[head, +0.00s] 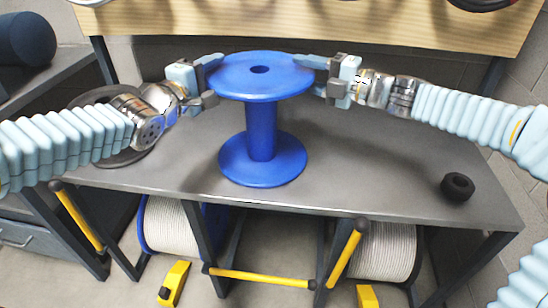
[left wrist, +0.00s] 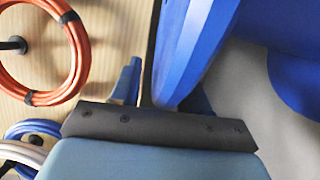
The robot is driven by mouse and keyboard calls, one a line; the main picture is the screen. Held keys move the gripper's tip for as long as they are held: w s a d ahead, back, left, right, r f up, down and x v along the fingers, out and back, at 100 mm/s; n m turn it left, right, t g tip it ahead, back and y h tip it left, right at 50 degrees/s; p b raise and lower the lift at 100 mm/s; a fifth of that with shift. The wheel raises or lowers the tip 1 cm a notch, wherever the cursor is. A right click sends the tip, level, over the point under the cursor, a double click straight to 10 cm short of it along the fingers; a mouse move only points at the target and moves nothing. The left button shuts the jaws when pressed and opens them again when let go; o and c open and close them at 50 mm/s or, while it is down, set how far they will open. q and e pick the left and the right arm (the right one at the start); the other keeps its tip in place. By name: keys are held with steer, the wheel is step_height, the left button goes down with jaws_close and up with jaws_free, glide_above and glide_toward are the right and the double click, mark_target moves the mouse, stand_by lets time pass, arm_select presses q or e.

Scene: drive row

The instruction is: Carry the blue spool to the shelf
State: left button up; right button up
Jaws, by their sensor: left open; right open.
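The blue spool (head: 262,130) stands upright on the grey metal top (head: 370,165), its lower flange resting on the surface. My left gripper (head: 212,80) is open at the left edge of the upper flange. My right gripper (head: 322,76) is open at the right edge of the same flange. In the left wrist view the spool's blue flange (left wrist: 205,45) comes down close to the fingers of my left gripper (left wrist: 155,95). Whether either gripper touches the rim, I cannot tell.
Cable drums (head: 172,225) sit below between yellow bars. A wooden board (head: 300,22) runs behind; an orange cable coil (left wrist: 78,60) hangs on it.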

steer(key=shift+d, duration=0.15)
arm_select(q)
steer(key=v, duration=1.2)
arm_select(e)
steer(key=v, duration=1.1)
steer(key=shift+s+d, duration=0.25)
steer(key=shift+d, duration=0.05)
